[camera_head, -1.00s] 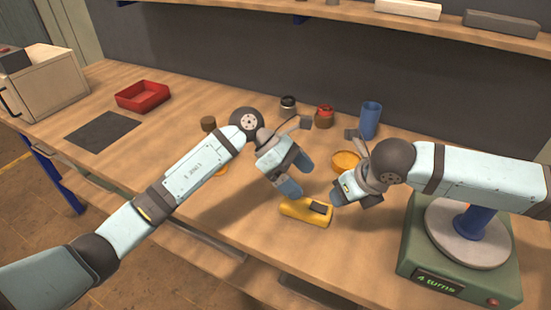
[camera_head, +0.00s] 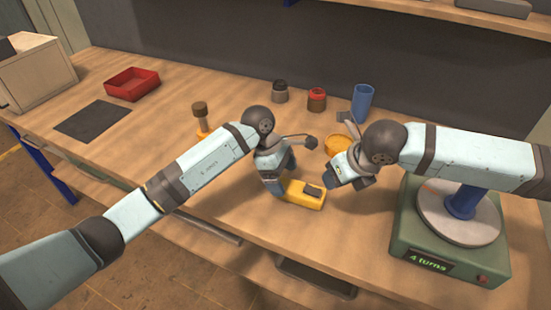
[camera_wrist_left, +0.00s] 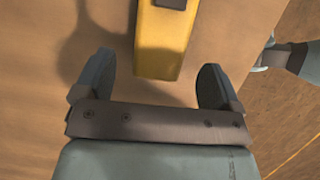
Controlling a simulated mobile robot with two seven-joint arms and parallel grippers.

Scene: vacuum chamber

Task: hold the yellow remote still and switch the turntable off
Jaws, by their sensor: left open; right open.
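The yellow remote (camera_head: 305,196) lies on the workbench, with a dark button pad on its top. In the left wrist view the remote (camera_wrist_left: 158,42) points its near end in between my left fingers. My left gripper (camera_wrist_left: 155,85) is open, with a finger on either side of that end and gaps showing; in the head view its fingers (camera_head: 274,186) are at the remote's left end. My right gripper (camera_head: 340,185) is just right of the remote, its fingers mostly hidden behind its own body. The green turntable (camera_head: 440,272) stands at the right, its display reading "4 turns".
A blue post (camera_head: 463,201) stands on the turntable's round plate, partly behind my right arm. An orange bowl (camera_head: 337,143), a blue cup (camera_head: 362,103) and two jars stand behind the grippers. A red tray (camera_head: 132,84) and a dark mat (camera_head: 93,120) lie at the left.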

